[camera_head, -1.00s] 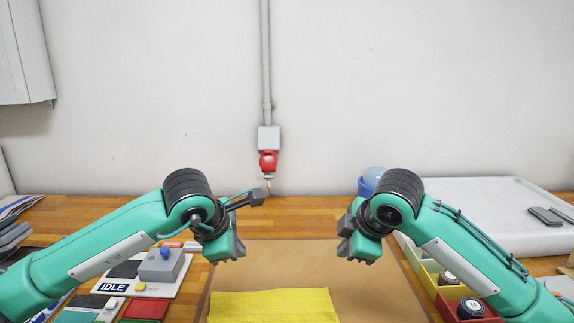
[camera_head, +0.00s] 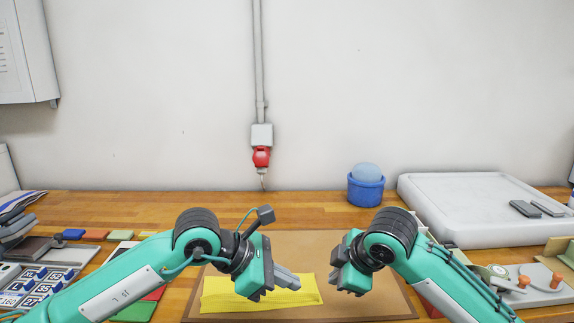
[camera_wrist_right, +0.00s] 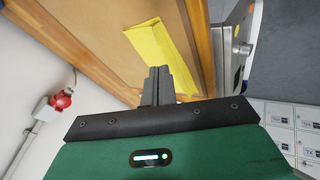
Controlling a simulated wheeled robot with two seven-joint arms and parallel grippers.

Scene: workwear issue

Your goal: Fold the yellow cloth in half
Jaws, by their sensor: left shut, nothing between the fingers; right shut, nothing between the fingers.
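The yellow cloth (camera_head: 225,294) lies flat on the brown mat (camera_head: 318,247) at the front middle of the table, as a wide, short strip. My left gripper (camera_head: 284,284) is shut and empty, over the cloth and hiding part of it. My right gripper (camera_head: 345,284) is shut and empty, just right of the cloth. In the right wrist view the cloth (camera_wrist_right: 150,45) lies beyond the closed fingers (camera_wrist_right: 158,75). Whether either gripper touches the cloth is hard to tell.
A blue tub with a pale blue dome (camera_head: 366,188) stands behind the mat. A white board (camera_head: 470,205) with dark flat pieces lies at the back right. Number tags (camera_head: 38,284) and coloured blocks (camera_head: 85,235) lie at the left. The mat's back strip is clear.

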